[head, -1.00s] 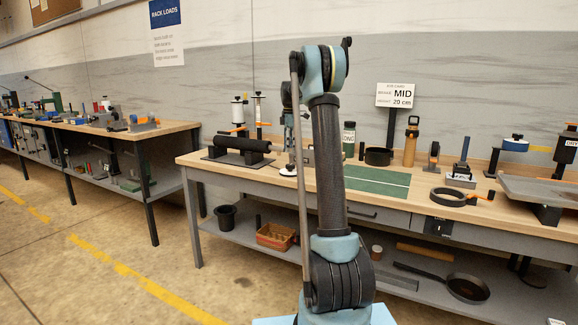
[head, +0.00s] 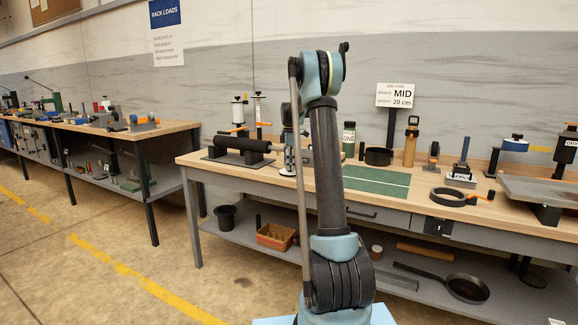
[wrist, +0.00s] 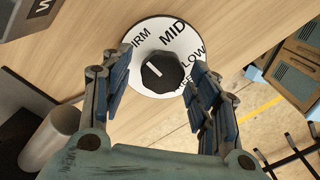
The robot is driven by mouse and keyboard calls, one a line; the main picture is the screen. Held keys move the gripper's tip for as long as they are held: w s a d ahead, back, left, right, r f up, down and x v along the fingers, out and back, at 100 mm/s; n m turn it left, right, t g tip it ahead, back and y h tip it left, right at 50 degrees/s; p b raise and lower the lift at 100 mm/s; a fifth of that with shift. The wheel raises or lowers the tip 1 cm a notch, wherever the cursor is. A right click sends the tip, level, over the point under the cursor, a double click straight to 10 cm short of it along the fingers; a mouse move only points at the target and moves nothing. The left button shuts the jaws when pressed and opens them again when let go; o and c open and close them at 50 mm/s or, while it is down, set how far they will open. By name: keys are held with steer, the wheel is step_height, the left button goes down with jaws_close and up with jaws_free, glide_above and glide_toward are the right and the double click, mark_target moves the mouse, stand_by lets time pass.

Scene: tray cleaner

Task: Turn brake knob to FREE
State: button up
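A black knob (wrist: 164,72) with a white pointer line sits in the middle of a white dial (wrist: 148,33) on the wooden bench top. The dial reads "MID" at the top, part of "FIRM" at upper left and "LOW" at right; a lower label is partly hidden by my right finger. The pointer line lies on the knob's left side, slanting up-left. My gripper (wrist: 160,68) is open, with one finger on each side of the knob and a gap visible on both sides. In the head view my arm mostly hides the gripper, and the dial (head: 287,172) shows only in part.
A dark roller on a stand (head: 240,147) lies left of the dial on the bench (head: 330,195). A green mat (head: 375,180), a black ring-shaped pot (head: 378,156) and an amber bottle (head: 411,145) stand to the right.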

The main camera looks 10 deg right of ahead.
steer(key=c, duration=0.7)
steer(key=shift+a, duration=0.15)
